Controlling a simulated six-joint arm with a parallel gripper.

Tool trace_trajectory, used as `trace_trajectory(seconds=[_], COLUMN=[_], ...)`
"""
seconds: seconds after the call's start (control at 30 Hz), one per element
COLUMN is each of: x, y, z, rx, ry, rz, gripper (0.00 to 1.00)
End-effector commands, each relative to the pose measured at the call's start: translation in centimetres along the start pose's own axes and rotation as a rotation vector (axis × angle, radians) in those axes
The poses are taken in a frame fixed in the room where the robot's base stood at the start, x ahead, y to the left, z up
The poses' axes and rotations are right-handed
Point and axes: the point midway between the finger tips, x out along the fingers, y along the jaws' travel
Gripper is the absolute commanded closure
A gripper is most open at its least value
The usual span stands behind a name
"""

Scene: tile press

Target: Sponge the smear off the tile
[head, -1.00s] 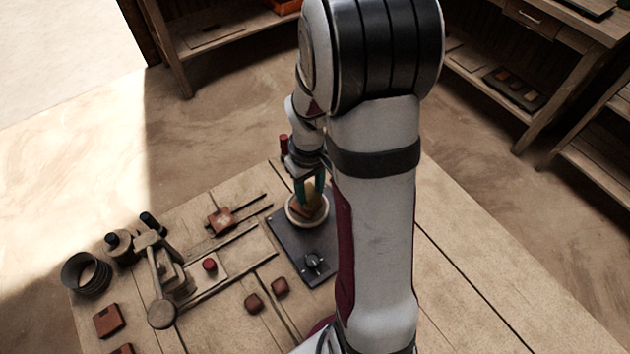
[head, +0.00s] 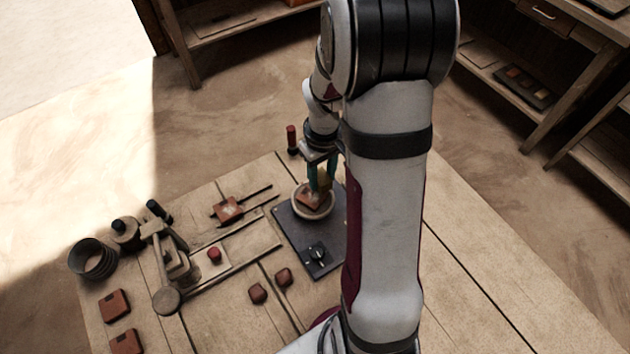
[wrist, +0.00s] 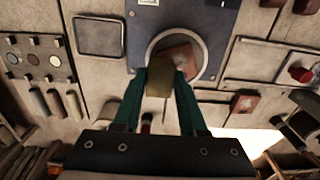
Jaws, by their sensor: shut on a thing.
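My gripper (wrist: 160,78) has teal fingers shut on a yellowish sponge (wrist: 158,82). In the head view my gripper (head: 322,178) is over the right and far part of a pale round dish (head: 297,205). A reddish-brown tile (wrist: 184,55) lies in the dish, tilted in the picture, with a paler patch on it. The tile also shows in the head view (head: 309,201). The sponge hides part of the tile in the wrist view. I cannot tell whether the sponge touches the tile.
The dish stands on a dark plate (head: 295,240) with a black knob (head: 317,253). To the left are a press with a lever (head: 167,298), a red button (head: 214,254), another tile (head: 228,209) and a dark round pot (head: 93,260). Two brown blocks lie in front.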

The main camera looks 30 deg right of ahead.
Motion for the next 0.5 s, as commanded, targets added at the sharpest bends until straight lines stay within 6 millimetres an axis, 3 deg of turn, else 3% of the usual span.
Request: trace_trajectory(seconds=[0.07, 0.1, 0.5], x=[-0.4, 0.7, -3.5], y=[0.3, 0.2, 0.3], z=[-0.2, -0.1, -0.2], rx=[-0.001, -0.002, -0.002], ry=[0.003, -0.007, 0.002], rz=[0.001, -0.003, 0.001], gripper=[1.0, 1.0, 1.0])
